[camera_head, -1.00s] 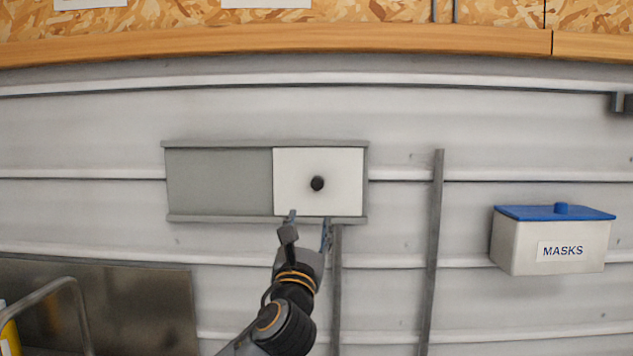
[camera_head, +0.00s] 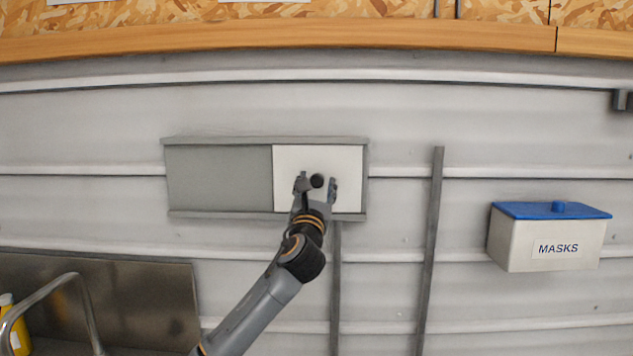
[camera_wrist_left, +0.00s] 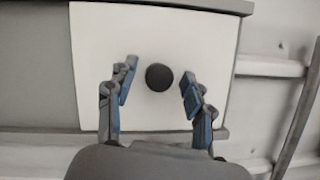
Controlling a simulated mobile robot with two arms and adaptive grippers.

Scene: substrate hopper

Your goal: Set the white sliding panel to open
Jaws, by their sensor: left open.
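The white sliding panel (camera_head: 347,161) sits at the right end of a grey frame (camera_head: 265,141) on the wall. The left part of the frame shows a grey surface (camera_head: 218,180). A round black knob (camera_head: 317,181) stands out from the panel's middle. My left gripper (camera_head: 318,184) is open, with one finger on each side of the knob. In the left wrist view the knob (camera_wrist_left: 159,77) lies between the open blue-padded fingers (camera_wrist_left: 158,88), with a gap on both sides. The panel (camera_wrist_left: 175,30) fills much of that view. My right gripper is not in view.
A white box with a blue lid marked MASKS (camera_head: 550,240) is on the wall to the right. A grey vertical bar (camera_head: 430,250) stands between it and the frame. A metal sink area with a curved tube (camera_head: 80,290) and a yellow bottle (camera_head: 18,335) are at lower left.

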